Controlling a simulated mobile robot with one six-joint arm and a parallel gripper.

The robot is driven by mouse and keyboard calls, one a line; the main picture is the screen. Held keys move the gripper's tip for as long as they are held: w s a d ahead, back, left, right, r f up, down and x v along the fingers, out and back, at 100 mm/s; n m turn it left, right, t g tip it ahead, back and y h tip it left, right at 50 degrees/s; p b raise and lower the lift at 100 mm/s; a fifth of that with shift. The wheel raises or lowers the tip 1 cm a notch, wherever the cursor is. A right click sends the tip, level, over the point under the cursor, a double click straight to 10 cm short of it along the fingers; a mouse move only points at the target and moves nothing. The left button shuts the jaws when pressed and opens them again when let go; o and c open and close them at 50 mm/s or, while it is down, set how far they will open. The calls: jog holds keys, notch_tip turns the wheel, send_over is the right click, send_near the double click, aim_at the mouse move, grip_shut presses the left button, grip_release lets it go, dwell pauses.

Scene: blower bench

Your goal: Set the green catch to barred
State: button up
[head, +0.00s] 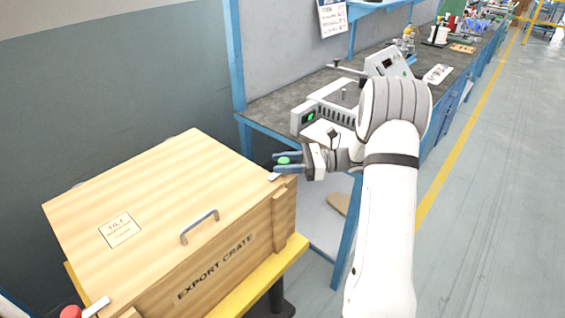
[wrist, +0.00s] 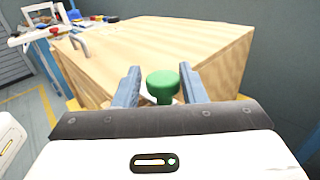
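A wooden export crate (head: 150,205) has a lid with a metal handle (head: 200,226). The green catch (head: 284,160) has a round knob at the crate's back right corner, and it also shows in the wrist view (wrist: 163,82). My gripper (head: 279,162) is at this knob, with one blue finger on each side. In the wrist view my gripper (wrist: 160,86) shows a narrow gap by the knob, so the fingers look open around it. A pale metal piece (head: 274,177) shows by the knob. The catch's setting cannot be told, as my gripper hides its base.
A red knob (head: 70,312) with a pale bar (head: 96,307) is at the crate's front left corner. The crate stands on a yellow-edged support (head: 270,277). A blue-framed workbench (head: 270,108) with a grey device (head: 312,117) is close behind my gripper. The floor at right is clear.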

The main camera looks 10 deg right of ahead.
jog(key=shift+o, duration=1.1)
jog(key=s+d, duration=0.1)
jog(key=d, duration=0.7)
jog(key=shift+a, duration=0.1)
